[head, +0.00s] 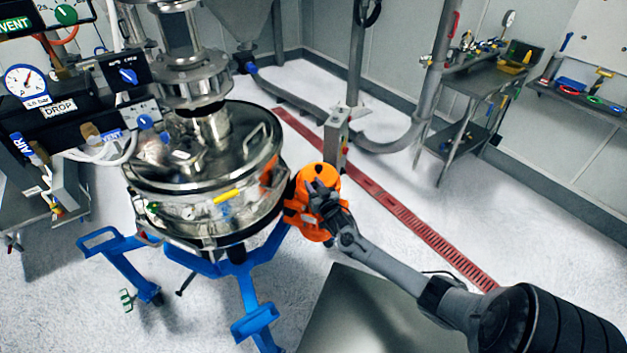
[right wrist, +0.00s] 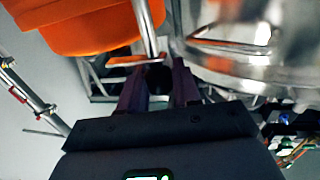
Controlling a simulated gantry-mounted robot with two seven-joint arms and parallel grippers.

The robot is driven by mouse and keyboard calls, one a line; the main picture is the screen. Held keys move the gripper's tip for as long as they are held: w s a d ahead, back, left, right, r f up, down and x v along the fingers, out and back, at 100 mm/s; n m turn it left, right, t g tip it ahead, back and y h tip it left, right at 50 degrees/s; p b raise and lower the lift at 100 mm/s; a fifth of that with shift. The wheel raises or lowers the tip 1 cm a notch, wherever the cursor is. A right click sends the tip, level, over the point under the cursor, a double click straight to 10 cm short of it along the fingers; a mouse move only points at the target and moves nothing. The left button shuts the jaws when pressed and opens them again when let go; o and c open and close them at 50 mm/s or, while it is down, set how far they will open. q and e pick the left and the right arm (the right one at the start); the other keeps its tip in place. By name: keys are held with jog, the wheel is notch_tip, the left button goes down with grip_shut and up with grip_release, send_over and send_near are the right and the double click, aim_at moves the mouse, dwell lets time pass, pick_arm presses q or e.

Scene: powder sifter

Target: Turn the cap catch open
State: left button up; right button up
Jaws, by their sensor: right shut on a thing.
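My right gripper (head: 316,192) is at the orange drum-shaped unit (head: 302,213) on the right side of the steel sifter (head: 158,173). In the right wrist view, the two dark fingers of my right gripper (right wrist: 157,80) are closed in on a small dark end below a thin metal rod (right wrist: 148,32). This appears to be the cap catch, but the fingers hide most of it. The orange unit (right wrist: 75,28) fills the upper left there, and the shiny sifter body (right wrist: 235,50) is close on the right. My left gripper is not in view.
The sifter stands on a blue wheeled frame (head: 255,322). A gauge panel (head: 28,85) is at the left. A grey metal plate (head: 365,315) lies in front. A red floor grating (head: 410,225) crosses open white floor, with a side table (head: 485,85) behind.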

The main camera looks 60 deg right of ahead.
jog(key=shift+w+a+m+g+h, duration=0.1)
jog(key=shift+m+g+h, duration=0.7)
jog(key=shift+m+h, duration=0.25)
jog(key=shift+f+m+g+h+b, duration=0.15)
jog(key=shift+m+g+h+b, duration=0.65)
jog(key=shift+g+h, duration=0.4)
jog(key=m+g+h+b, duration=0.1)
jog(key=m+g+b, duration=0.1)
jog(key=g+b, duration=0.1)
jog(key=m+g+h+b, duration=0.1)
jog(key=m+g+b, duration=0.1)
jog(key=g+b, duration=0.1)
jog(key=m+g+h+b, duration=0.1)
jog(key=m+g+b, duration=0.2)
jog(key=b, duration=0.2)
jog(key=shift+f+g+h, duration=0.15)
jog(key=shift+g+h, duration=0.2)
jog(key=shift+g, duration=0.05)
jog(key=shift+r+m+g+b, duration=0.3)
jog(key=shift+m+g+b, duration=0.15)
jog(key=shift+g+b, duration=0.55)
jog(key=o, duration=0.9)
